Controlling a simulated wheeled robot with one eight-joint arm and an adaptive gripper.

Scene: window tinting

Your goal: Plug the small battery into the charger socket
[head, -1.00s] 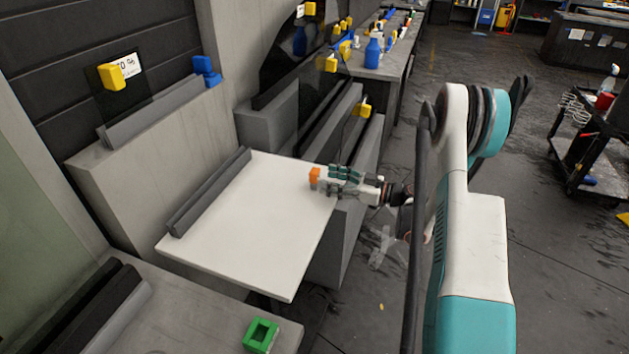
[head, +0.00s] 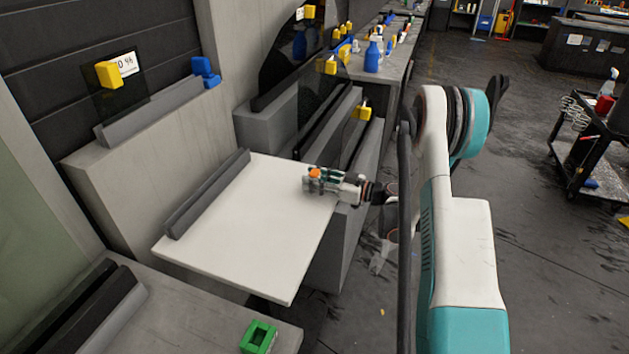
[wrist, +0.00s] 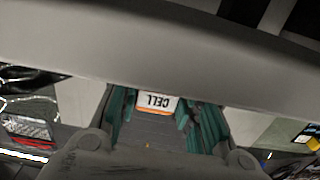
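The small battery is an orange-and-white block (head: 314,173) near the right edge of the white table. In the wrist view its white face (wrist: 157,102) reads CELL upside down, with an orange strip. My gripper (head: 315,179) reaches in from the right, its teal fingers on either side of the battery. In the wrist view my gripper (wrist: 157,108) has a finger close along each side of the battery. Whether the fingers press on it cannot be told. A green block with a square opening (head: 247,338), apparently the charger socket, sits on the grey bench at the bottom.
A grey bench (head: 190,315) lies nearer, with dark rails. Grey stands with dark glass rise behind. A black cart (head: 585,150) stands at far right.

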